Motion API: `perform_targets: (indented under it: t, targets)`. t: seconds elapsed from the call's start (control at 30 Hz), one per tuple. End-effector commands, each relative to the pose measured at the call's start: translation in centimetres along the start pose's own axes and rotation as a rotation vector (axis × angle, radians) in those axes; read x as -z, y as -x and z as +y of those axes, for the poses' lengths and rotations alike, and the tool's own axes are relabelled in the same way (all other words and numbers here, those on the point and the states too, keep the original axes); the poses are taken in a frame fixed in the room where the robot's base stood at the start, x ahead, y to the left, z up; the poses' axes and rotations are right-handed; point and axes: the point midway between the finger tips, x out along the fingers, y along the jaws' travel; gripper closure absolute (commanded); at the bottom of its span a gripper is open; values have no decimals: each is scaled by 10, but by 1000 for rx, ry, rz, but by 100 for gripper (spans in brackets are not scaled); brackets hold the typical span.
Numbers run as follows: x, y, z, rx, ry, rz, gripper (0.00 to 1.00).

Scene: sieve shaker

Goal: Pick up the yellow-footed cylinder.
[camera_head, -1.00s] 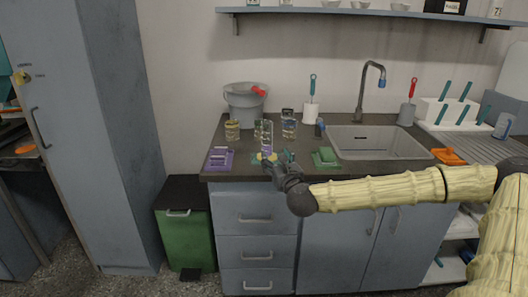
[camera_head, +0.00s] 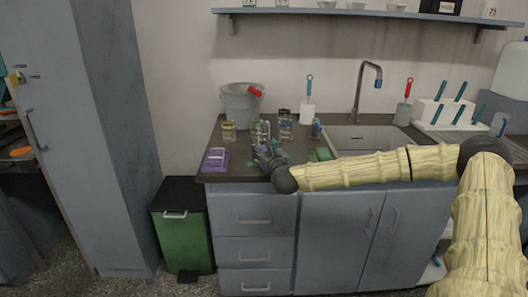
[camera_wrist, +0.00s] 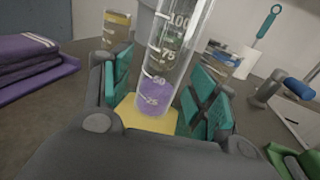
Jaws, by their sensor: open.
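The yellow-footed cylinder is a clear graduated tube (camera_wrist: 172,55) with purple liquid at the bottom and a yellow foot (camera_wrist: 150,122). It stands on the dark counter and looks slightly tilted in the wrist view. My gripper (camera_wrist: 158,92) is open, with teal finger pads on either side of the cylinder's lower part, above the foot. I see a gap at the left pad; the right pad looks close, and I cannot tell whether it touches. In the head view my gripper (camera_head: 268,158) is at the counter's front edge and hides the cylinder's lower part.
Glass containers stand behind, one with yellow liquid (camera_head: 229,131) and one at the back (camera_head: 285,125). A grey bucket (camera_head: 241,103) is behind them. Folded purple cloths (camera_head: 216,160) lie left, a green cloth (camera_head: 320,154) right. The sink (camera_head: 368,139) is further right.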

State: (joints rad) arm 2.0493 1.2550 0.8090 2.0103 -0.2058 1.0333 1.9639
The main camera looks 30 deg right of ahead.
Motion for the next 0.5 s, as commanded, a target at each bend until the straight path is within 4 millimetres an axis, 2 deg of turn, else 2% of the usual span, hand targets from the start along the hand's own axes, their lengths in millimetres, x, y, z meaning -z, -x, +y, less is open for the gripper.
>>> perform_targets:
  t: [0.3,0.5]
  targets:
    - [0,-4,0,-1,0,0,42]
    - [0,-4,0,0,0,0,79]
